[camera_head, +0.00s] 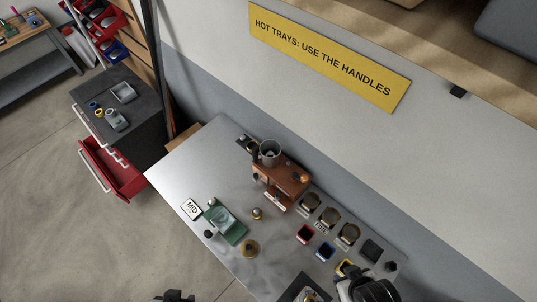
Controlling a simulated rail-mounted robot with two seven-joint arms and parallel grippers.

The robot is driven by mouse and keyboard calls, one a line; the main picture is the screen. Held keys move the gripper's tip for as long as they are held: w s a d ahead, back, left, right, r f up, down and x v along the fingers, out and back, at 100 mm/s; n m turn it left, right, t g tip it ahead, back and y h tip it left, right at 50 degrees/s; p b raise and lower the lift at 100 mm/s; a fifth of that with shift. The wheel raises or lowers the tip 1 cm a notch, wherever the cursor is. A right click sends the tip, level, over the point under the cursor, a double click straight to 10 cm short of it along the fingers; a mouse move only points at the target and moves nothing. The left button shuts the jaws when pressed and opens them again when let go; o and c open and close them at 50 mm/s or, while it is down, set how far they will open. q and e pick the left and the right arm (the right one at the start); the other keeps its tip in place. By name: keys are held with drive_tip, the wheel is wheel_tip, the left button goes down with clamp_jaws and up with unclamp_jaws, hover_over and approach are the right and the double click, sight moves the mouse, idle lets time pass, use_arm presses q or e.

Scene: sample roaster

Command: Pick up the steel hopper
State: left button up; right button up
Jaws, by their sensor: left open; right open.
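A round steel cup-shaped vessel, which looks like the steel hopper (270,156), sits on top at the left end of the copper-brown roaster (283,181), on the metal table near the wall. Its dark opening faces up. My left gripper (175,296) shows only as a dark tip at the bottom edge, far below and left of the hopper; it is open. My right gripper (352,274) is open at the lower right, over the table's near right part, well apart from the hopper. Nothing shows in either gripper.
A green scale (228,226) with a metal pan stands front left of the roaster, beside a MID card (191,208). Several cups and coloured trays stand right of it. A cabinet (105,95) has its red drawer (120,172) open. Bare table (200,165) lies left of the roaster.

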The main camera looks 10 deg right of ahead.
use_arm(q)
drive_tip(key=o, duration=0.6)
drive_tip(key=shift+c, duration=0.2)
